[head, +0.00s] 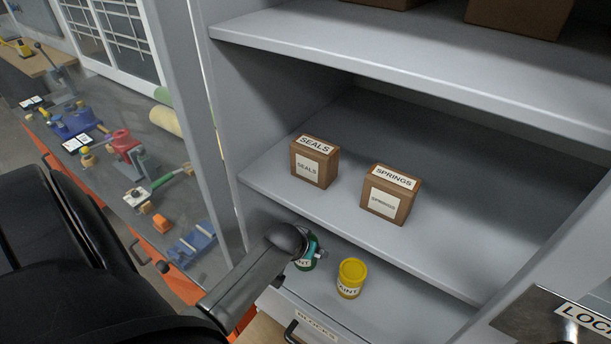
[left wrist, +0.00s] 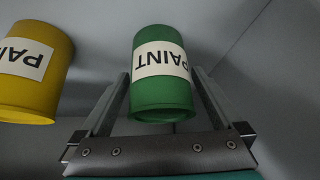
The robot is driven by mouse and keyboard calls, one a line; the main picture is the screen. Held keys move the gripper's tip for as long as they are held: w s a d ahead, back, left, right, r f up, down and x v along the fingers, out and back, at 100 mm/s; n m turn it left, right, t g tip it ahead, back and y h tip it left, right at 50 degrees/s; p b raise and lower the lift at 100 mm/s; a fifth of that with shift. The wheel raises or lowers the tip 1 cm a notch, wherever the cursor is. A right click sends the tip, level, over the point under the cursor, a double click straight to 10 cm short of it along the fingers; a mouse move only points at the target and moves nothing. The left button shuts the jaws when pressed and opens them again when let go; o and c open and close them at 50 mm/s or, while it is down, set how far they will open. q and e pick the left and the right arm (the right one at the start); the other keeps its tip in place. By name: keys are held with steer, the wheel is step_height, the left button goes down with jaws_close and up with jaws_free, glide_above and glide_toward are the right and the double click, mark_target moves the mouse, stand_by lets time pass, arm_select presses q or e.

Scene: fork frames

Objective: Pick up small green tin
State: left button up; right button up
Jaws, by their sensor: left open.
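The small green tin (left wrist: 162,98), with a white PAINT label, appears upside down in the left wrist view, between the two fingers of my left gripper (left wrist: 160,74). The jaws are open, one finger on each side of it; whether either touches it I cannot tell. In the head view the green tin (head: 307,265) stands on the lower shelf, mostly hidden behind my left wrist and gripper (head: 316,247). My right gripper is out of view.
A yellow PAINT tin (head: 351,279) stands close to the right of the green one. A SEALS box (head: 315,163) and a SPRINGS box (head: 390,195) sit on the shelf (head: 450,262) above. A cabinet post (head: 185,110) rises to the left, beside a cluttered workbench.

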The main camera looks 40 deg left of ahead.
arm_select(q)
steer(key=shift+w+a+f, duration=0.1)
steer(key=shift+w+f, duration=0.2)
steer(key=shift+f, duration=0.15)
steer(key=shift+c, duration=0.4)
jaws_close()
